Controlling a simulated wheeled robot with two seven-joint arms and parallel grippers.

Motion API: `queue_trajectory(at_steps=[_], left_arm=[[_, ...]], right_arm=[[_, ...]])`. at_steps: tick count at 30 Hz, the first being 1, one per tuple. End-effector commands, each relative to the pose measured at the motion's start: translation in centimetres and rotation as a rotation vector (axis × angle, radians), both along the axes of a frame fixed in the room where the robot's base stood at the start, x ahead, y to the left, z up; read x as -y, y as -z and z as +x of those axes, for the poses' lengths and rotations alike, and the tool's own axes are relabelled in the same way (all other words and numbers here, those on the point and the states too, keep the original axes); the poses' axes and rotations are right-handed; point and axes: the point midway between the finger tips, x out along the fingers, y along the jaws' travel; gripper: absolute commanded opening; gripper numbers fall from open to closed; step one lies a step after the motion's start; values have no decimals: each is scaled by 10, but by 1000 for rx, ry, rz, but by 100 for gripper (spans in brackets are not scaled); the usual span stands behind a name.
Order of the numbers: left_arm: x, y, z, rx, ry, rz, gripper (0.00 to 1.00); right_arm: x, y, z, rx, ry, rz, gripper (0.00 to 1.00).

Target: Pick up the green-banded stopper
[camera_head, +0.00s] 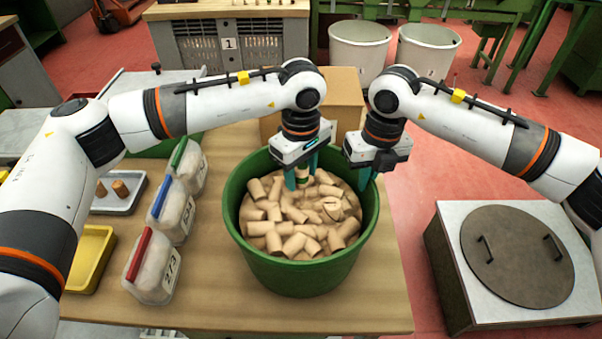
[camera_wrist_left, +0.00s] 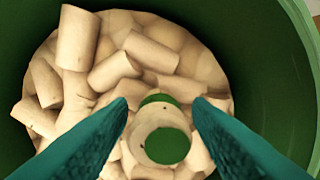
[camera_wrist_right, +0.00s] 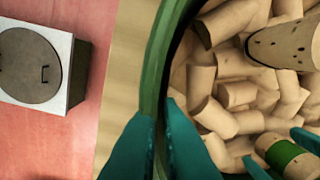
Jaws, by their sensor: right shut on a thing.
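The green-banded stopper (camera_head: 303,174) is a pale cork with a green band. It sits among plain corks near the far side of the green tub (camera_head: 300,278). In the left wrist view the stopper (camera_wrist_left: 150,145) shows a green end face and a piece of green band. My left gripper (camera_head: 302,178) is open, with one teal finger on each side of the stopper. The right wrist view also shows the stopper (camera_wrist_right: 288,157) beside the left fingers. My right gripper (camera_head: 368,178) is shut on the tub's rim (camera_wrist_right: 160,80) at the right.
Plain corks (camera_head: 290,220) fill the tub. Lidded boxes with red, blue and green edges (camera_head: 152,270) stand left of it, by a yellow tray (camera_head: 92,258) and a grey tray (camera_head: 120,200). A cardboard box (camera_head: 345,95) stands behind. The wooden table's front (camera_head: 300,315) is clear.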

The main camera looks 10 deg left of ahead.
Motion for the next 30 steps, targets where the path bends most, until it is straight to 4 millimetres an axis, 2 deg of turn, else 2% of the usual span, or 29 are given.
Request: queue_trajectory(at_steps=[1,6,7,14,17,30], left_arm=[[0,0,0,0,0,0,37],[0,-1,0,0,0,0,9],[0,-1,0,0,0,0,6],[0,-2,0,1,0,-1,6],[1,-10,1,2,0,-2,6],[1,-89,1,3,-1,-1,6]], right_arm=[[0,-1,1,3,1,1,0],[0,-1,1,3,1,1,0],[0,-1,1,3,1,1,0],[0,-1,1,3,1,1,0],[0,-1,1,3,1,1,0],[0,-1,1,3,1,1,0]])
